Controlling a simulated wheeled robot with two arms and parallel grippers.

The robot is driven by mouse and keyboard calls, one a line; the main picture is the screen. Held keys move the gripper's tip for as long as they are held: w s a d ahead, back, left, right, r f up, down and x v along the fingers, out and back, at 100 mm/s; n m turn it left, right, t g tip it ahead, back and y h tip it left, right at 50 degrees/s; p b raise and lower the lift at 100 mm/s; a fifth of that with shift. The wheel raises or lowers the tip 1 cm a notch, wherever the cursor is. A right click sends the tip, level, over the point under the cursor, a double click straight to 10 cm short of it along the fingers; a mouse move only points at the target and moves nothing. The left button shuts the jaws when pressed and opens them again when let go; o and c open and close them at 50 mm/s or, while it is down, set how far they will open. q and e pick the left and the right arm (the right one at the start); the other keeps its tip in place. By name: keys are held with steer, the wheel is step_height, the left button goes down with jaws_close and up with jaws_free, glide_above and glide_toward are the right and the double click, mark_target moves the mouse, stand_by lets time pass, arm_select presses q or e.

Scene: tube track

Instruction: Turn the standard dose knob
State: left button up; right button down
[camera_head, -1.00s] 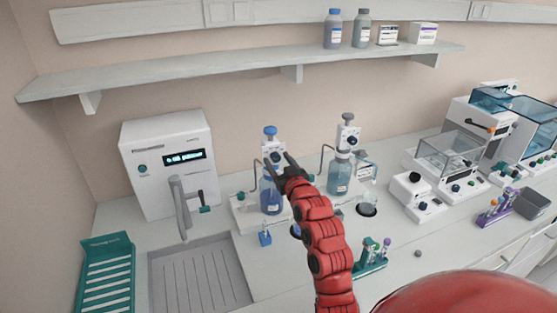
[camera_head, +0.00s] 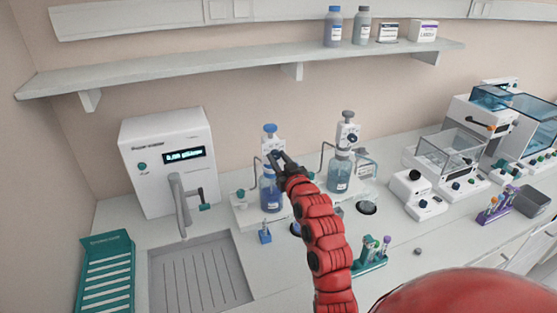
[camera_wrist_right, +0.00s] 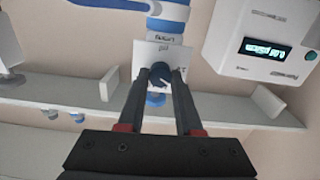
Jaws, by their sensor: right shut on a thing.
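A white dispenser head (camera_head: 269,146) with a blue top stands on the blue-liquid bottle (camera_head: 270,195) at the left dispensing station. My right gripper (camera_head: 277,157) reaches to its front. In the right wrist view the two fingertips are shut on a dark blue round knob (camera_wrist_right: 160,73) on the white front face (camera_wrist_right: 150,54) of the dispenser. Small print on that face is not readable. In the head view the fingers hide most of the knob. My left gripper is not in view.
A similar dispenser (camera_head: 346,131) with a grey top stands close on the right. A white unit with a lit display (camera_head: 184,156) and a sink (camera_head: 200,275) lie to the left. A teal tube rack (camera_head: 370,254) stands right of my forearm. A shelf (camera_head: 200,72) runs above.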

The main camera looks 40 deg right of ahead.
steer(key=m+b, duration=0.1)
steer(key=m, duration=0.2)
steer(key=shift+m+b, duration=0.3)
steer(key=shift+b, duration=0.05)
steer(key=m, duration=0.3)
steer(key=shift+d+m+b, duration=0.1)
steer(key=shift+m+b, duration=0.2)
steer(key=shift+b, duration=0.1)
steer(key=m, duration=0.3)
steer(key=shift+m, duration=2.5)
steer(key=c, duration=0.6)
jaws_free()
steer(key=shift+s, duration=0.15)
